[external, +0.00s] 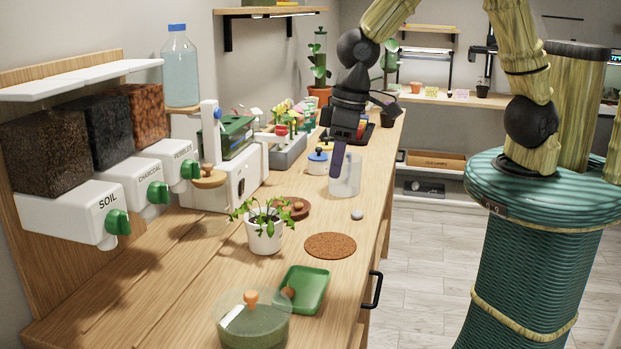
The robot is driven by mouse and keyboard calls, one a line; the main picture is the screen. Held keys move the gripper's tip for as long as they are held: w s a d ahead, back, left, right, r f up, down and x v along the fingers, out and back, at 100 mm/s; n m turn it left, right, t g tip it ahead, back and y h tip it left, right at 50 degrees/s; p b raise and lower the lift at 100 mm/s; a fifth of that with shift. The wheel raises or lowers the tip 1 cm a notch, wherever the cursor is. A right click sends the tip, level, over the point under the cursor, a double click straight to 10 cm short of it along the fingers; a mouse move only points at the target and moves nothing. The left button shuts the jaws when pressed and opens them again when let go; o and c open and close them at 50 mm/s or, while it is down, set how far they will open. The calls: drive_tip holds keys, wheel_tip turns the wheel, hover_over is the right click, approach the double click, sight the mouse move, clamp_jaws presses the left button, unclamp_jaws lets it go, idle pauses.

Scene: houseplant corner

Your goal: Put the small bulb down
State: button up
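My gripper (337,172) points down over the counter, in front of the clear jug (347,178). A dark purple, narrow piece shows at its lower end; I cannot tell whether it is a finger or a held thing. Whether the gripper is open or shut is not clear, and no bulb shows in it. A small brown rounded thing (288,292), perhaps a bulb, lies at the left side of the green tray (318,287). The tray is well nearer the camera than the gripper.
A round cork mat (330,246) lies bare on the counter, with a grey pebble-like thing (357,214) behind it. A potted plant (264,235) stands left of the mat. A lidded glass bowl (252,325) is at the front. Blue-lidded jar (318,163) stands beside the jug.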

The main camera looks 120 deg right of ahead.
drive_tip(key=s+a+r+n, duration=0.1)
drive_tip(key=s+a+n, duration=0.6)
drive_tip(key=a, duration=0.8)
drive_tip(key=s, duration=0.2)
drive_tip(key=shift+s+a+r+t+y, duration=0.15)
drive_tip(key=shift+s+r+t+y, duration=0.2)
drive_tip(key=shift+t+y, duration=0.05)
drive_tip(key=shift+o, duration=0.4)
